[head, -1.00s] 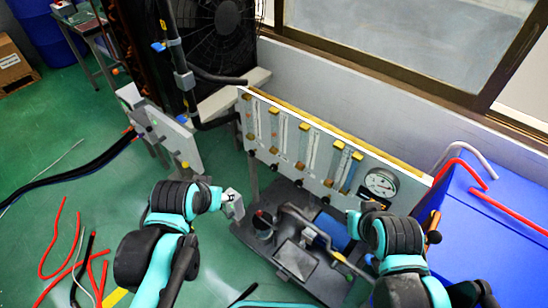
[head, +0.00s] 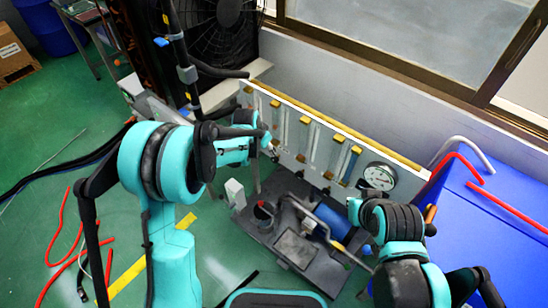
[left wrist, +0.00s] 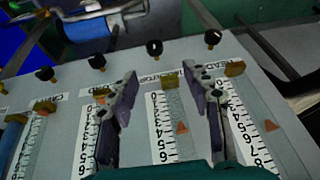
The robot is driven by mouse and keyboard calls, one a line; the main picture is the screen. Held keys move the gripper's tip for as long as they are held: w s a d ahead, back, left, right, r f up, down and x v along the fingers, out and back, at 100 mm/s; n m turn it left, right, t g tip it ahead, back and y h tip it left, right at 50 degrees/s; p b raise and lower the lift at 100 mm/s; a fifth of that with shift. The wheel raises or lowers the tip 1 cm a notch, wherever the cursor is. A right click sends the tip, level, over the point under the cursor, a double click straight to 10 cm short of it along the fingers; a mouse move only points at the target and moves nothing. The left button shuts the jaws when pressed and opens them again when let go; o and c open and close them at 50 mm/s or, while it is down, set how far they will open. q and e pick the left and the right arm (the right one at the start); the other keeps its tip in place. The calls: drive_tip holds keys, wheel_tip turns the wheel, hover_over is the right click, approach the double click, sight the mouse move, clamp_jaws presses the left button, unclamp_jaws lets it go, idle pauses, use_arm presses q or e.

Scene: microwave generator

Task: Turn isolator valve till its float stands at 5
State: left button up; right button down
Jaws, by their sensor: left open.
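The white flowmeter panel (head: 345,128) holds several scaled tubes; it fills much of the left wrist view (left wrist: 130,80). Black knobs (left wrist: 154,47) stand in a row along it, and brass fittings (left wrist: 168,82) end the tubes. The labels are too blurred to tell which one is the isolator. My left gripper (head: 270,148) is at the panel's left part. In the left wrist view its fingers (left wrist: 167,125) are apart and empty, spread over a tube scale. My right arm (head: 395,220) is by the panel's right end; its fingertips are unclear.
A round gauge (head: 379,177) sits at the panel's right end. A dark base with a pump (head: 320,225) stands in front below. A blue box (head: 490,230) with red and grey hoses is at right. A black fan unit (head: 225,38) stands behind left.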

use_arm(q)
drive_tip(key=m, duration=0.1)
approach(274, 158)
wheel_tip(274, 158, down, 2)
drive_tip(key=b+x, duration=0.1)
drive_tip(key=x, duration=0.1)
drive_tip(key=b+x, duration=0.1)
drive_tip(key=x, duration=0.2)
drive_tip(key=b+x, duration=0.1)
drive_tip(key=x, duration=0.2)
drive_tip(key=shift+w+d+r, duration=0.1)
drive_tip(key=shift+w+d, duration=0.1)
drive_tip(key=shift+w, duration=0.05)
